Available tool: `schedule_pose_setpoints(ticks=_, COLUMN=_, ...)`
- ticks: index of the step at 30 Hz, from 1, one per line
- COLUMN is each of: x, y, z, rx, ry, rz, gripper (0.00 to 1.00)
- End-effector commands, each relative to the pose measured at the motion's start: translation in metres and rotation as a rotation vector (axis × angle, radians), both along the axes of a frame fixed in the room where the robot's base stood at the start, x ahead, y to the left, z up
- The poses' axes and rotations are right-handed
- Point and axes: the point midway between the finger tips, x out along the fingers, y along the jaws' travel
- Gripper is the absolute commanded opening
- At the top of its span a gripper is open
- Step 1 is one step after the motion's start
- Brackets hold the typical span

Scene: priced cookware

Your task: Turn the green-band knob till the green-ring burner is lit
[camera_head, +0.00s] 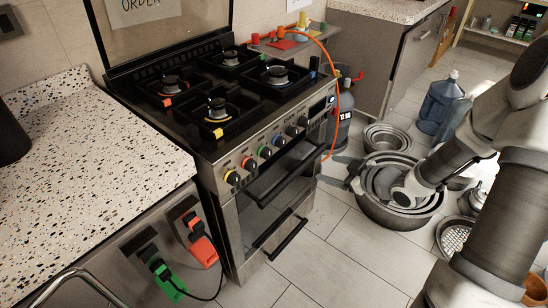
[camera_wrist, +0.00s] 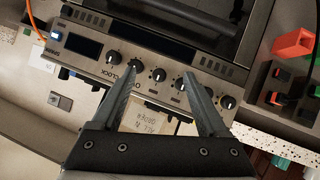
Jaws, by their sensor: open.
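The green-band knob (camera_head: 264,152) is on the stove's front panel, between the orange-band and blue-band knobs. Contact cannot be told. No flame shows on any burner.
The yellow-band knob (camera_head: 232,177) and several others share the panel. An oven handle (camera_head: 285,172) runs below. A gas cylinder (camera_head: 343,110) with an orange hose stands beside the stove. Nested pots (camera_head: 385,214) sit on the floor. A speckled counter (camera_head: 90,170) adjoins on the left.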

Motion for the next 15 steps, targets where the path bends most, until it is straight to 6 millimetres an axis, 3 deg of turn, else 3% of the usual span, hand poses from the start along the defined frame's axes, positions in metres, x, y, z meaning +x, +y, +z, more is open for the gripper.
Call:
schedule_pose_setpoints(ticks=1, x=-0.005, y=0.006, z=-0.017, rx=0.070, ry=-0.027, rz=0.036, gripper=0.77)
schedule_pose_setpoints(ticks=4, x=-0.015, y=0.019, z=-0.026, rx=0.198, ry=-0.099, rz=0.107, gripper=0.77)
schedule_pose_setpoints(ticks=9, x=-0.030, y=0.030, z=-0.026, rx=0.365, ry=-0.200, rz=0.179, gripper=0.77)
schedule_pose_setpoints(ticks=15, x=-0.036, y=0.035, z=-0.022, rx=0.435, ry=-0.245, rz=0.206, gripper=0.77)
